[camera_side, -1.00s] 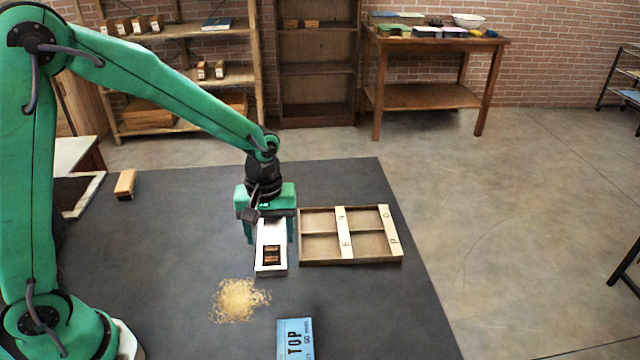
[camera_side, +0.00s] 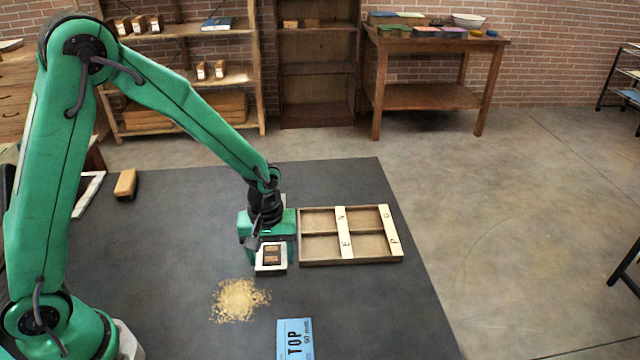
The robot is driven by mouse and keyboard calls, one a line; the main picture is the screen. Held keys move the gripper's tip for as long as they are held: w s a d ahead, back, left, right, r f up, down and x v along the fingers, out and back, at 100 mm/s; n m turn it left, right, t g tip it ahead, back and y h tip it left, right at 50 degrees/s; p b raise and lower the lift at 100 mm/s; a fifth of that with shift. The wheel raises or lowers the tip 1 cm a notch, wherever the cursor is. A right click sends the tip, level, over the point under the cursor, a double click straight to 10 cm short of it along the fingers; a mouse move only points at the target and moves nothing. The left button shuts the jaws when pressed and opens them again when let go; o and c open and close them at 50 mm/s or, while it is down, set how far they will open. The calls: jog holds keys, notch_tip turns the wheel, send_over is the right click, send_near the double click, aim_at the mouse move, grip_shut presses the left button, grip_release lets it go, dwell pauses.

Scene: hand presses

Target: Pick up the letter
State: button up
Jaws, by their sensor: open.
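My gripper (camera_side: 267,240) is open and low over the far part of a narrow white tray (camera_side: 271,270), with its green fingers to either side. Small brown blocks (camera_side: 272,256), likely letter pieces, lie in the near end of the tray, just in front of the gripper. I cannot read any letter on them. The far part of the white tray is hidden by the gripper. I cannot tell whether the fingers touch anything.
A wooden compartment tray (camera_side: 321,262) with lettered pale strips stands close on the right. A wooden block (camera_side: 125,184) lies at the back left. The dark tabletop (camera_side: 180,240) is otherwise clear left of the gripper.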

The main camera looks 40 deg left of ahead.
aim_at(272, 262)
jog(key=shift+c, duration=0.2)
dwell(0.3)
jog(key=c, duration=1)
jog(key=shift+r, duration=0.75)
jog(key=r, duration=0.2)
jog(key=d+r, duration=0.1)
jog(key=shift+s, duration=0.3)
jog(key=s+d+r, duration=0.4)
jog(key=d, duration=0.1)
jog(key=s+d+r, duration=0.2)
jog(key=s+d, duration=0.1)
jog(key=shift+r, duration=0.2)
